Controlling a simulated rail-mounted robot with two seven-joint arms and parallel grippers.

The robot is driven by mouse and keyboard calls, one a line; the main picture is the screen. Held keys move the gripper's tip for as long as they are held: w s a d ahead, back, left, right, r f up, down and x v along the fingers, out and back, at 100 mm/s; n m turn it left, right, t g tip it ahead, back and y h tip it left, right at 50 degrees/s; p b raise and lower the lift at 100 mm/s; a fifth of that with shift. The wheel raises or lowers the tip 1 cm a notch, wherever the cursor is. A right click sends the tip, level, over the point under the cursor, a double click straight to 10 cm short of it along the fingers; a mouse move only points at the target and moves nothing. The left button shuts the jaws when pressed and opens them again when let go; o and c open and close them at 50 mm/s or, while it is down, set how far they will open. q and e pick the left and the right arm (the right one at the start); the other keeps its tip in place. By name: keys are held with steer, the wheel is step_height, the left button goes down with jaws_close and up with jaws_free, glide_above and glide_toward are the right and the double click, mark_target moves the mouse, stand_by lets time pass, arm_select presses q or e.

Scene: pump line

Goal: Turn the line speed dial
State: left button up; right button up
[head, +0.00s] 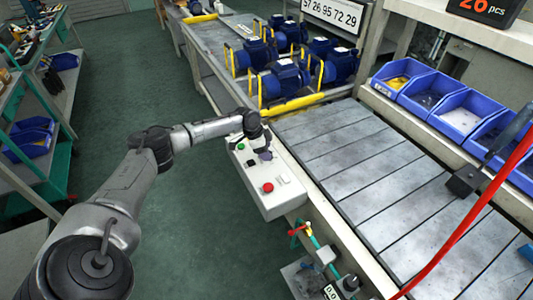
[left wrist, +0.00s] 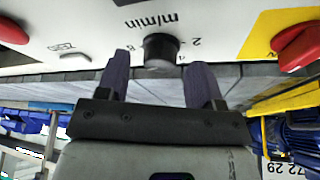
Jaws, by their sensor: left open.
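The line speed dial is a black round knob (left wrist: 161,50) on a white panel marked "m/min" with numbers around it, in the left wrist view. My left gripper (left wrist: 160,75) is open, its two dark fingers spread with the knob between and just beyond their tips. I cannot tell whether the fingers touch it. In the head view my left gripper (head: 265,153) is over the white control box (head: 277,203), and the dial is hidden there behind it. My right gripper is not in view.
A red button (head: 268,187) and a green button (head: 241,146) stand on the box. Blue pumps (head: 285,80) stand behind on the line. Blue bins (head: 462,112) line the right side. A red hose (head: 465,220) and a hanging black tool (head: 466,181) are at right.

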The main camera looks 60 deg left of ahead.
arm_select(q)
steer(key=shift+w+d+f, duration=0.1)
steer(key=shift+w+f, duration=0.1)
steer(key=shift+f, duration=0.25)
steer(key=c, duration=0.9)
